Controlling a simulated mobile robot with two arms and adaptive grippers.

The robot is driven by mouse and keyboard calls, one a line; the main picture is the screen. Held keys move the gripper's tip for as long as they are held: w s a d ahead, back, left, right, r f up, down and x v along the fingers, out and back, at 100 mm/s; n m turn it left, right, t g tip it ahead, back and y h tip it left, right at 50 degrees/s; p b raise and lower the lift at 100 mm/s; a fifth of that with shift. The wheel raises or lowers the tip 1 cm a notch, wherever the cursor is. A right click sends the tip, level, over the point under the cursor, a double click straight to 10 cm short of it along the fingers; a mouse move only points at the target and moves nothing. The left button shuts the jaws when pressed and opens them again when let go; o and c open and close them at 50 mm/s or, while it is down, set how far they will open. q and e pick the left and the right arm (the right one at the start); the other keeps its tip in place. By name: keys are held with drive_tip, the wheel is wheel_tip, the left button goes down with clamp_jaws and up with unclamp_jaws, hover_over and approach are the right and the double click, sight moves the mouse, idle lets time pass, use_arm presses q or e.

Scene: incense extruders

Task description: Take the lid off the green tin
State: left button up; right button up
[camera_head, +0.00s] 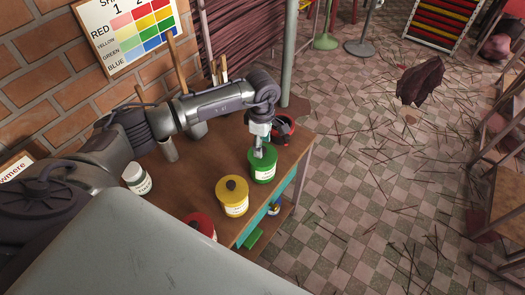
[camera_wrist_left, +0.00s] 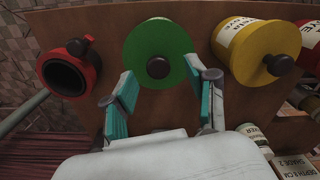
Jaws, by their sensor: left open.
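The green tin (camera_head: 263,173) stands on the wooden table near its far right end, with a pale label on its side. In the left wrist view its round green lid (camera_wrist_left: 150,42) is on it, with a dark knob (camera_wrist_left: 158,67) in the middle. My left gripper (camera_head: 262,152) is over the lid, pointing down. In the left wrist view its teal-padded fingers (camera_wrist_left: 165,90) are spread apart on either side of the knob, with nothing held. I cannot tell whether the fingertips touch the lid. My right gripper is not in view.
A yellow tin (camera_head: 232,205) with a dark knob stands nearer, then a red tin (camera_head: 200,224). A red container (camera_head: 292,122) with a dark opening stands beyond the green tin. A white jar (camera_head: 132,176) is at left. The table's edge is close on the right.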

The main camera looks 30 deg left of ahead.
use_arm(q)
drive_tip(key=shift+w+f+p, duration=0.1)
drive_tip(key=shift+f+p, duration=0.2)
drive_tip(key=shift+f, duration=1.3)
drive_tip(key=shift+c, duration=0.3)
clamp_jaws()
drive_tip(key=shift+r, duration=0.1)
